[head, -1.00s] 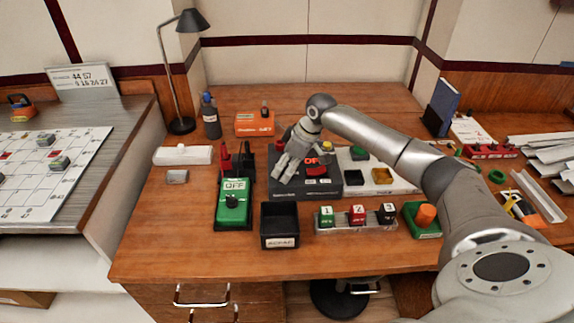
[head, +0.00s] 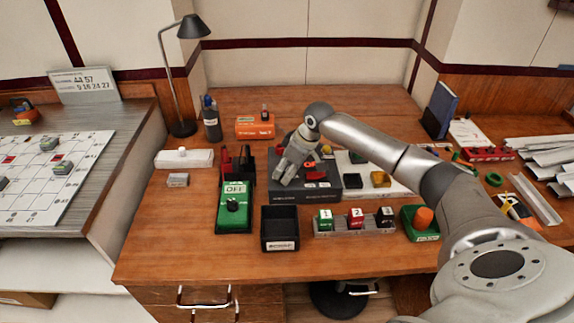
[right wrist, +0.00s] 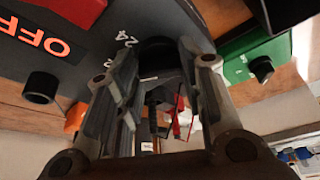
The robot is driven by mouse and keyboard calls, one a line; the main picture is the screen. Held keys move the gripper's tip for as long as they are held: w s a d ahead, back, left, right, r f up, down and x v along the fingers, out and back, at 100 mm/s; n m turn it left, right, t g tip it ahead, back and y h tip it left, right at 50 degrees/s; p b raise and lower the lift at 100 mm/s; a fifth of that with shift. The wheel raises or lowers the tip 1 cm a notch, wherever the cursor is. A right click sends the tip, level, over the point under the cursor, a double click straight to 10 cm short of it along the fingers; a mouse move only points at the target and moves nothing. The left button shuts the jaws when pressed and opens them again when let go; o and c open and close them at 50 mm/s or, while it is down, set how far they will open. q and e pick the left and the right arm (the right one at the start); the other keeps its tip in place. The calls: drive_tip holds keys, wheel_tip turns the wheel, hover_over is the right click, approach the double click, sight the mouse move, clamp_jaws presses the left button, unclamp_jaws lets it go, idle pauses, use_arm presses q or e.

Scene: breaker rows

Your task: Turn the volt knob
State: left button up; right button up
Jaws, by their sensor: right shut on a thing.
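The dark control box (head: 325,192) sits at the middle of the desk, with a red switch on its top. In the right wrist view its face (right wrist: 60,68) shows a red-orange OFF and white numbers, including 24. My right gripper (head: 284,178) is over the left part of the box, pointing down. In the right wrist view the gripper (right wrist: 158,72) has its fingers on both sides of a round black knob (right wrist: 158,50) beside the numbers, shut on it. I take this as the volt knob. The head view hides the knob behind the gripper. My left gripper is not in view.
A green OFF device (head: 234,212) with a black knob stands left of the box. A black open bin (head: 280,240) and a rack of numbered blocks (head: 355,227) stand in front. A white board (head: 400,185) lies to the right. The desk's front left is clear.

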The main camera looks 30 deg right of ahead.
drive_tip(key=m+p, duration=0.2)
drive_tip(key=p, duration=0.1)
drive_tip(key=m+h+p, duration=0.1)
drive_tip(key=m+p, duration=0.1)
drive_tip(key=p, duration=0.2)
drive_tip(key=m+h+p, duration=0.1)
drive_tip(key=m+p, duration=0.1)
drive_tip(key=p, duration=0.1)
drive_tip(key=shift+a+r+t+p, duration=0.3)
drive_tip(key=shift+f+m+h+p, duration=0.2)
drive_tip(key=shift+m+h+p, duration=0.4)
drive_tip(key=shift+m+p, duration=0.8)
drive_tip(key=o, duration=1)
drive_tip(key=shift+o, duration=0.2)
drive_tip(key=v, duration=1.1)
drive_tip(key=shift+r, duration=0.4)
